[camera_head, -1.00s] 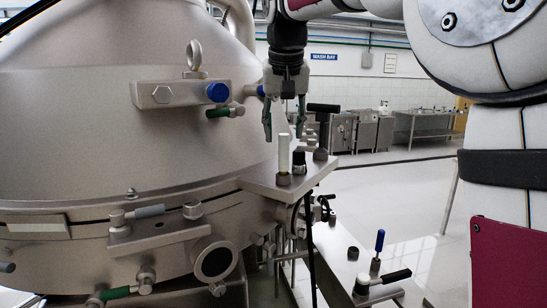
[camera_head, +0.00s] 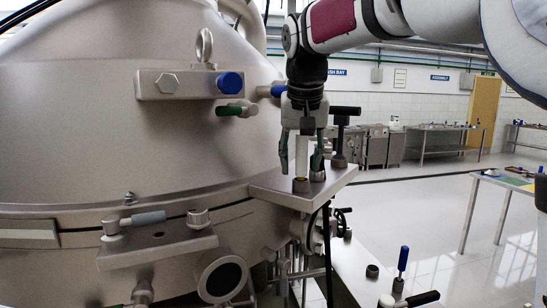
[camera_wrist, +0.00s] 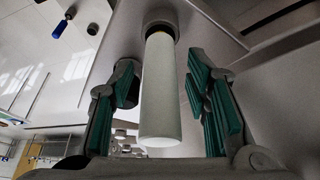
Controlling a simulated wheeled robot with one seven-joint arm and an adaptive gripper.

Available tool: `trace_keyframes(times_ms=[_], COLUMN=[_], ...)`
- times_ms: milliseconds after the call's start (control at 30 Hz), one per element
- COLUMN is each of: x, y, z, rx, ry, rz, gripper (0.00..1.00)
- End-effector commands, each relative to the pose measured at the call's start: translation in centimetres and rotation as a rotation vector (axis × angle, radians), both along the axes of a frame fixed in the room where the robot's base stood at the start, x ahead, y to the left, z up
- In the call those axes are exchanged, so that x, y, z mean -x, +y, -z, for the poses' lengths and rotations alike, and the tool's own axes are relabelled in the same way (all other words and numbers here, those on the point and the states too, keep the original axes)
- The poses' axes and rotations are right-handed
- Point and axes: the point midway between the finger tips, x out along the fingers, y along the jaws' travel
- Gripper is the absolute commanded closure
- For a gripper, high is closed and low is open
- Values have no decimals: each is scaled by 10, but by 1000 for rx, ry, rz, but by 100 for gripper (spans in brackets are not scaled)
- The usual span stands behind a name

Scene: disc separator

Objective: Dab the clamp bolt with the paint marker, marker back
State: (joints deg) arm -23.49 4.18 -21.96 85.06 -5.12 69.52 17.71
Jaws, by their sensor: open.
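A white paint marker (camera_head: 302,158) stands upright in a dark holder (camera_head: 301,185) on the small shelf beside the separator. My gripper (camera_head: 300,164) points down over it, with one finger on either side. In the wrist view the white marker (camera_wrist: 160,95) lies between the open green-padded fingers (camera_wrist: 158,100), with gaps on both sides. A bracket (camera_head: 195,84) on the separator carries a silver hex bolt (camera_head: 167,83) and a blue-capped one (camera_head: 230,82); I cannot tell which is the clamp bolt.
A black T-handled tool (camera_head: 341,130) stands on the shelf (camera_head: 270,184) just right of my gripper. A second holder (camera_head: 317,175) is close behind the marker. A lower bench holds a blue-handled tool (camera_head: 403,262). Open floor lies to the right.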

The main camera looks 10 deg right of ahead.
Motion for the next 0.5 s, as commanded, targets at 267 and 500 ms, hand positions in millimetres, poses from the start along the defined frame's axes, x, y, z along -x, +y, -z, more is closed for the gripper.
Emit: trace_keyframes(times_ms=[267,500], x=[0,0], y=[0,-1], z=[0,-1], rx=[0,1], ry=[0,0], rz=[0,0], gripper=[100,100])
